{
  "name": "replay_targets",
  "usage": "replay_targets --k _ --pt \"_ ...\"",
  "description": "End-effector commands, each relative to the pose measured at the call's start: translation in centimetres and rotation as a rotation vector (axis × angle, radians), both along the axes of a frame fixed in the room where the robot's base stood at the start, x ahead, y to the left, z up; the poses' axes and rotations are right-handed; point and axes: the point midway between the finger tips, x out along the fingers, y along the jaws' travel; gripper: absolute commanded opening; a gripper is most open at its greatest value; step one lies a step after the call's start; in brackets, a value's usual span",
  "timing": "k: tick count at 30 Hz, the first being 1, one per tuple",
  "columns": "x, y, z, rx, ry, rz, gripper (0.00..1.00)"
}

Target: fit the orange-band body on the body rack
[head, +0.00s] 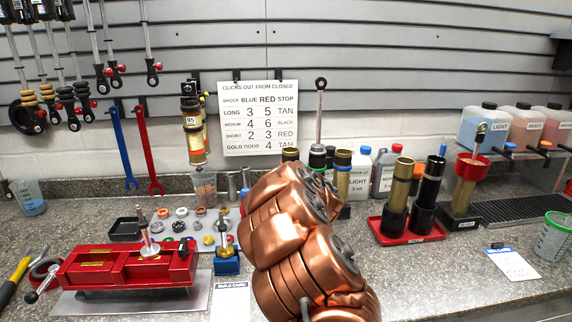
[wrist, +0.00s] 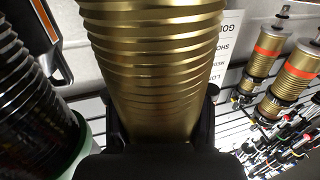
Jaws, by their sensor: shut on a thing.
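My gripper (wrist: 160,128) is shut on a gold threaded body (wrist: 152,55), which fills the middle of the wrist view. No orange band shows on the part in view. In the head view my copper arm hides the gripper; a gold body top (head: 290,154) just behind the arm seems to be the held one. Beside it stand a green-banded dark body (head: 317,157) and a blue-banded gold body (head: 342,160). A black threaded body with a pale green ring (wrist: 75,145) is close at left in the wrist view. The body rack is mostly hidden by my arm.
A red tray (head: 408,236) with two upright bodies stands to the right. A red fixture (head: 130,268) and a blue block (head: 227,262) are at left. Gold shocks with orange bands (wrist: 291,78) hang at right in the wrist view. Bottles (head: 386,172) stand behind.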

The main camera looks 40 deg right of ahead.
Motion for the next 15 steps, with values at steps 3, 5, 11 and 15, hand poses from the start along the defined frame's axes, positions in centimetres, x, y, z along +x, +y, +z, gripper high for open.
replay_targets --k 3,5,11,15 --pt "0.01 0.01 -0.46 0.001 -0.003 0.0 0.0" --pt "0.01 0.0 -0.66 0.001 -0.003 0.0 0.0" --pt "0.02 0.01 -0.99 -0.001 -0.003 0.0 0.0" --pt "0.03 0.03 -0.99 -0.001 -0.003 0.001 0.0"
